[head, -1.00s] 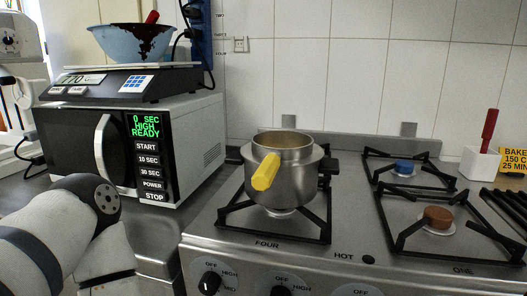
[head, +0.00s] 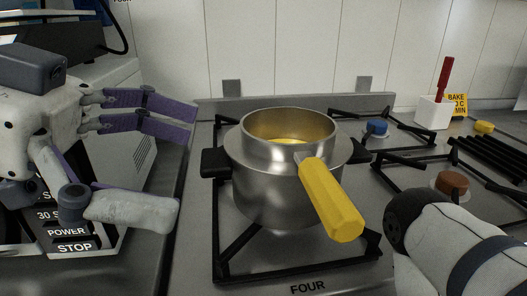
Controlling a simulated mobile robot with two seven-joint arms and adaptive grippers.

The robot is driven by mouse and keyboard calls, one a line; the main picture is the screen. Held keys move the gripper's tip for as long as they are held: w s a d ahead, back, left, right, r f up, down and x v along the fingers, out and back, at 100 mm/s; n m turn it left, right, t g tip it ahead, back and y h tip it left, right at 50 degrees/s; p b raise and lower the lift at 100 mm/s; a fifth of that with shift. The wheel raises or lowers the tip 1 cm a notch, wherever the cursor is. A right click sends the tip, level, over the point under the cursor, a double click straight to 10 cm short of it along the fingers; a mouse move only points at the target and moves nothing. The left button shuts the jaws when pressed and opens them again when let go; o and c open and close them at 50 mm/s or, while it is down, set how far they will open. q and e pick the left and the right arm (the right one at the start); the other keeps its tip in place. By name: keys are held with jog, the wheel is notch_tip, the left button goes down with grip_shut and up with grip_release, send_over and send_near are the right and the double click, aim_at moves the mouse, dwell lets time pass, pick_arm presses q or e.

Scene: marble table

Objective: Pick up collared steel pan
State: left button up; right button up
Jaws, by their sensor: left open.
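My left gripper (head: 185,160) is in the left of the head view, left of the pan. Its purple-padded fingers are spread apart, empty and not touching the pan. My right arm comes in at the lower right; its gripper is out of view.
The microwave (head: 75,232) is at the left, behind my left gripper. Black burner grates (head: 240,240) surround the pan's base. A blue burner cap (head: 376,127) and a brown one (head: 452,183) are to the right. A white holder (head: 432,113) with a red handle stands behind.

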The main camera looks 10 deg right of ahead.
aim_at(322, 183)
pick_arm(q)
jog(key=x, duration=0.7)
jog(key=r+p+x, duration=0.1)
jog(key=x, duration=0.3)
jog(key=shift+d+f, duration=0.1)
jog(key=shift+d, duration=0.25)
jog(key=shift+w+d+f, duration=0.1)
jog(key=shift+d+f, duration=0.1)
jog(key=shift+d, duration=0.1)
jog(key=shift+a, duration=0.1)
jog(key=c, duration=1.2)
